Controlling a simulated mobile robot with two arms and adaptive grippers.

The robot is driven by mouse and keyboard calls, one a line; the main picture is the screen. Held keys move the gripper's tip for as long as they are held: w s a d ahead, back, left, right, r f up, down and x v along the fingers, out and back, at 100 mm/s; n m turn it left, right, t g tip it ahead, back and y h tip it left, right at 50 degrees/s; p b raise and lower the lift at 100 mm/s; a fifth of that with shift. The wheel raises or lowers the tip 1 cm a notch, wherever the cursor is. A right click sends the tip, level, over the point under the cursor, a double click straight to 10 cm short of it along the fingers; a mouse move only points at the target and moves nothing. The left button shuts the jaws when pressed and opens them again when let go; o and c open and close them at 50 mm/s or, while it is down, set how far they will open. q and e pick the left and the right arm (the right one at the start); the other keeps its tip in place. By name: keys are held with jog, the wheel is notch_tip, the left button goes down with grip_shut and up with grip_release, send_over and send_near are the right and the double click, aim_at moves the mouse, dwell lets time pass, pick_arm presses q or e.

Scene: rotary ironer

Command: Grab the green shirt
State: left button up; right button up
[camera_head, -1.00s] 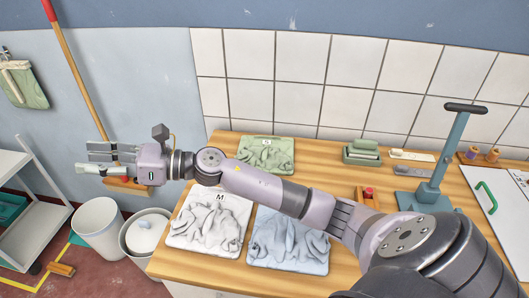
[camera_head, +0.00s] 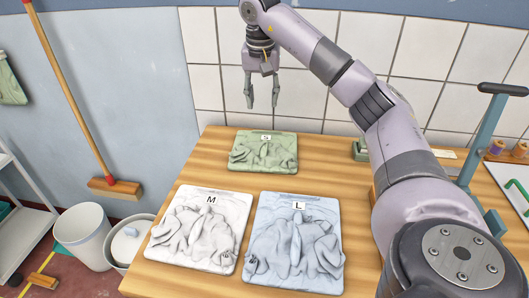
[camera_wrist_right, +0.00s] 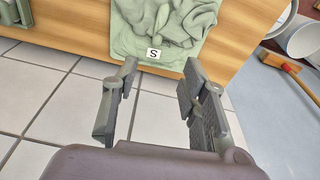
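The green shirt (camera_head: 263,153) lies crumpled on a green board with an "S" tag, at the back of the wooden table near the tiled wall. My right gripper (camera_head: 262,104) hangs above and behind it, fingers pointing down, open and empty, apart from the shirt. In the right wrist view the green shirt (camera_wrist_right: 165,22) is at the top, beyond the open fingers (camera_wrist_right: 158,72), with the "S" tag towards them. My left gripper is not in view.
A white shirt (camera_head: 200,230) tagged "M" and a blue shirt (camera_head: 296,245) tagged "L" lie in front on the wooden table (camera_head: 190,178). A teal press stand (camera_head: 480,140) is at right. White bins (camera_head: 85,235) stand left of the table.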

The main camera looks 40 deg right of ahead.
send_over(265, 143)
jog(key=a, duration=0.1)
notch_tip(265, 143, down, 10)
jog(key=shift+s+a+f+p, duration=0.1)
jog(key=shift+f+p, duration=0.15)
jog(key=shift+p, duration=0.15)
jog(key=shift+d+f+p, duration=0.15)
jog(key=shift+f+p, duration=0.05)
jog(key=shift+f, duration=0.7)
jog(key=shift+d+f+p, duration=0.2)
jog(key=shift+f, duration=0.7)
jog(key=shift+d+f+p, duration=0.15)
jog(key=shift+f+p, duration=0.05)
jog(key=shift+f, duration=0.7)
jog(key=shift+c, duration=0.2)
grip_shut()
